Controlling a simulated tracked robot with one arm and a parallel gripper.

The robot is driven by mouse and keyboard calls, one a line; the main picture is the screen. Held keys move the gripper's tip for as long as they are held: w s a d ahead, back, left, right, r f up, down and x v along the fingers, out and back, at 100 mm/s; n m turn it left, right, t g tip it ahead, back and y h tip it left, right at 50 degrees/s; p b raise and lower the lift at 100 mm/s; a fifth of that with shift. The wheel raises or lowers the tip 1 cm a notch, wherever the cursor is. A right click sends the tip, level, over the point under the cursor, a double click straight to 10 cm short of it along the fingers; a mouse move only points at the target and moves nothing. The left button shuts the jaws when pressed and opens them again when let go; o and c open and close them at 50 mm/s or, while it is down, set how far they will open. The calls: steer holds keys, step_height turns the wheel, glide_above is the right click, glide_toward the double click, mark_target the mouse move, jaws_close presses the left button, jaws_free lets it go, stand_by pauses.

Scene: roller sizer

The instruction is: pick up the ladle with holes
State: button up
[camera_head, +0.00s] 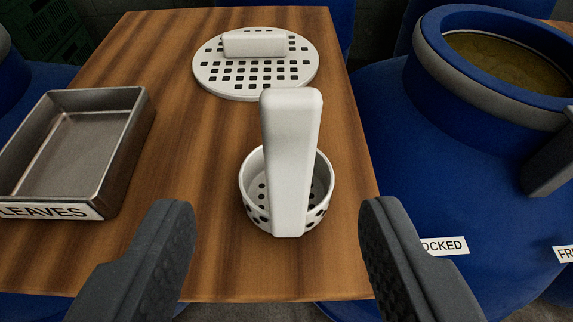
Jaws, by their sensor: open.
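The ladle with holes (291,150) stands on the wooden table, right of the middle. It has a round white cup (247,188) with dark holes and a thick white handle that rises upright from it. The handle hides part of the cup. My gripper (278,225) is open, with one dark finger at the lower left and the other at the lower right. The ladle appears between and beyond the fingers, and neither finger visibly touches it.
A white perforated disc (212,76) with a block handle lies farther back on the wooden table (190,150). A metal tray (75,150) labelled LEAVES is at the left. A large blue barrel (400,130) with brownish contents stands close by the table's right edge.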

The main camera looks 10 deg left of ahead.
mark_target(291, 147)
steer(key=x, duration=0.3)
steer(key=shift+w+a+f, duration=0.1)
steer(key=shift+w+f, duration=0.05)
steer(key=shift+d+x, duration=0.15)
steer(key=shift+x, duration=1.3)
steer(key=shift+d+x, duration=0.2)
steer(key=shift+x, duration=1.25)
steer(key=shift+w+r, duration=0.15)
steer(key=shift+r, duration=0.05)
jaws_close()
